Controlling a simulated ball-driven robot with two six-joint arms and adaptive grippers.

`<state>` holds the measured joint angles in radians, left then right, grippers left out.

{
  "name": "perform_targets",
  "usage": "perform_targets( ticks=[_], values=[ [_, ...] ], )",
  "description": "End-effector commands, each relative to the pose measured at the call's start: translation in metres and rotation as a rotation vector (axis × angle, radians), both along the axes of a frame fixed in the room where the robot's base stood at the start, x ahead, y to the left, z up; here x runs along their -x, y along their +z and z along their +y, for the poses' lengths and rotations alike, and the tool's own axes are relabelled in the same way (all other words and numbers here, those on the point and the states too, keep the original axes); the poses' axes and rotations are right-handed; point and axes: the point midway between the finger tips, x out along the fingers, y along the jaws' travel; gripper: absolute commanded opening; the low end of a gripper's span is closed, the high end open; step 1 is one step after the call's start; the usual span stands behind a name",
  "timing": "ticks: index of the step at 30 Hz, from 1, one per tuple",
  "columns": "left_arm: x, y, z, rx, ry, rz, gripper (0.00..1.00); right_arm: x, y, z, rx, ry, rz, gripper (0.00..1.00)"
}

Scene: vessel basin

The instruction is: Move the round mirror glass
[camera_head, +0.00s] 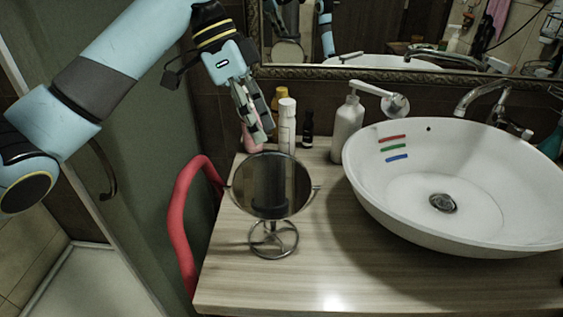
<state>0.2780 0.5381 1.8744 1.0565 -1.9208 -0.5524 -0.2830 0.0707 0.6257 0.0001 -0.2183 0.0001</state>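The round mirror glass (270,184) stands upright on a wire stand with a ring base (273,240), near the left end of the wooden counter. It has a thin metal rim and dark reflections in its face. My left gripper (264,136) points down just above and behind the mirror's top edge, in front of the bottles. It appears apart from the mirror, with nothing visible between its fingers. The fingers look close together, but the angle does not show whether they are fully shut. My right gripper is not in view.
Several bottles stand behind the mirror, including a white tube (287,126) and a pump bottle (347,130). A white basin (390,185) fills the counter's right. A red curved rail (178,220) runs along its left edge. The front counter (330,285) is clear.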

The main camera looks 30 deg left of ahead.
Motion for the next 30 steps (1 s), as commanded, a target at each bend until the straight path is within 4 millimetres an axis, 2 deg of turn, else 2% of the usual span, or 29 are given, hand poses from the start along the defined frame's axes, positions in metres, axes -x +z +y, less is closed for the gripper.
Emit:
perform_targets(
  ticks=[5,9,15,21,29,30],
  values=[
    [-0.001,-0.023,-0.013,0.006,0.001,0.004,0.34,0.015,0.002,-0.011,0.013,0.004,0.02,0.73],
    [-0.002,-0.049,-0.025,0.005,0.001,0.004,0.34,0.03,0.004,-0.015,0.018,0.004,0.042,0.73],
    [-0.005,-0.08,-0.039,0.003,0.002,0.004,0.34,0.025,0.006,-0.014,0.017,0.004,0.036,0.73],
    [-0.006,-0.094,-0.045,0.001,0.001,0.002,0.34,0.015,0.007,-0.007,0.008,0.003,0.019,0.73],
    [-0.006,-0.096,-0.045,-0.001,0.001,0.001,0.34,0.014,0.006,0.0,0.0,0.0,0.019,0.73],
    [-0.006,-0.096,-0.045,-0.001,0.001,0.001,0.3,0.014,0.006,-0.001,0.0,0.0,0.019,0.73]
  ],
)
